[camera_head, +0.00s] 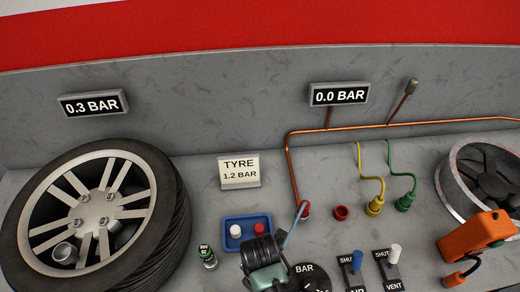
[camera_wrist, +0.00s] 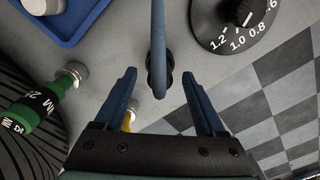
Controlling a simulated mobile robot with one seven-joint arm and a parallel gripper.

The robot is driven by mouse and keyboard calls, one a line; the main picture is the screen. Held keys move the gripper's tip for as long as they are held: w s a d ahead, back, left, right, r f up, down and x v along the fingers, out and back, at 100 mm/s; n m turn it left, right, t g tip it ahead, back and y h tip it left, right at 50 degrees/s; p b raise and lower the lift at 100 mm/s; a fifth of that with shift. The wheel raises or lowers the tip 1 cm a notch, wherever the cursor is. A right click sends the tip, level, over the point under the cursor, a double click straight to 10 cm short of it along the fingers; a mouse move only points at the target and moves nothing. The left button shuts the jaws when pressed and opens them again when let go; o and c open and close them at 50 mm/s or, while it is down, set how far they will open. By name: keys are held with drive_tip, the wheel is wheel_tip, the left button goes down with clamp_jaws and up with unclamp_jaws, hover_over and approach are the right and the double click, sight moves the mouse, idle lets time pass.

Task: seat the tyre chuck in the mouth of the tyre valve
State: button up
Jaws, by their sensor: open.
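The tyre (camera_head: 172,215) on its silver wheel lies at the left of the head view. A short grey cylinder with a round mouth (camera_head: 65,252), apparently the tyre valve, stands between the lower left spokes. A blue hose (camera_head: 292,232) runs from a red-collared fitting towards my gripper (camera_head: 266,268). In the wrist view my gripper (camera_wrist: 160,85) is open, its two blue fingers apart. I cannot tell whether that is the chuck. A yellow bit (camera_wrist: 127,121) shows by the left finger.
A green bottle (camera_head: 207,258) stands between tyre and gripper. A blue tray (camera_head: 247,220) with caps lies behind. The BAR dial (camera_head: 312,275) and AIR and VENT switches (camera_head: 388,268) are to the right. A TYRE 1.2 BAR sign (camera_head: 239,171) stands further back; gauges read 0.3 and 0.0.

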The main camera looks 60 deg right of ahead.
drive_tip(key=shift+f, duration=1.3)
clamp_jaws()
